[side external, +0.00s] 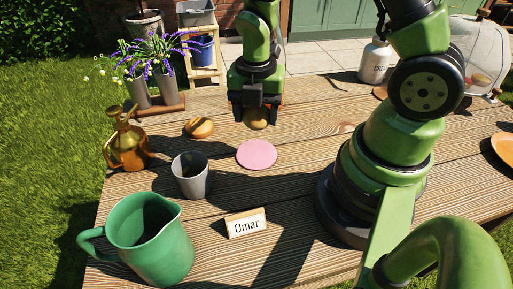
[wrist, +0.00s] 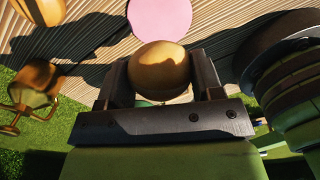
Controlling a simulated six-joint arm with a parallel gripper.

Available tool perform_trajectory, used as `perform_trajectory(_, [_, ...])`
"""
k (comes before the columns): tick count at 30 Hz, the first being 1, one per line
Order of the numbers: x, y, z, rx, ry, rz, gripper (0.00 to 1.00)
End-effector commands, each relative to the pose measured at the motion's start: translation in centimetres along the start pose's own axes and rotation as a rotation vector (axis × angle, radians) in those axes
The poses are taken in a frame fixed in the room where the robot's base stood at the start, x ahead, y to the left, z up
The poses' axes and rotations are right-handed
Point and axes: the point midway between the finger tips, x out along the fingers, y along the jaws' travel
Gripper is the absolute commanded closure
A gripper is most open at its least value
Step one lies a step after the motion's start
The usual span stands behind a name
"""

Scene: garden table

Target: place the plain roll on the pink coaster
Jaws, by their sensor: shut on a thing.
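The plain roll (wrist: 160,70), smooth and golden brown, sits between the two fingers of my gripper (wrist: 160,84) in the wrist view. My gripper is shut on it. In the side view the roll (side external: 256,119) shows under my gripper (side external: 256,112), behind the pink coaster. It seems to be held above the table, but the height is hard to tell. The pink coaster (side external: 256,154) is a flat, bare disc on the wooden table. It also shows in the wrist view (wrist: 160,18), beyond the roll.
Another roll with darker marks (side external: 199,127) lies left of my gripper. A grey cup (side external: 190,176), a brass can (side external: 126,143), a green jug (side external: 150,240) and an "Omar" name block (side external: 245,223) stand left and in front. An orange plate (side external: 504,146) is at the right edge.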

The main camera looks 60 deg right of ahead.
Motion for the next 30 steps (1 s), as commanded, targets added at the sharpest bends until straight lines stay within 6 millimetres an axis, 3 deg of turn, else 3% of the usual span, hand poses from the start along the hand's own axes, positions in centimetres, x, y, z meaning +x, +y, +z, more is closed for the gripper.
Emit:
perform_trajectory(6, [3.9, -0.1, -0.1, 0.001, 0.002, -0.005, 0.62])
perform_trajectory(18, [8.1, 0.0, 0.0, 0.001, 0.003, -0.002, 0.62])
perform_trajectory(30, [8.8, 0.0, 0.0, 0.0, 0.0, 0.001, 0.62])
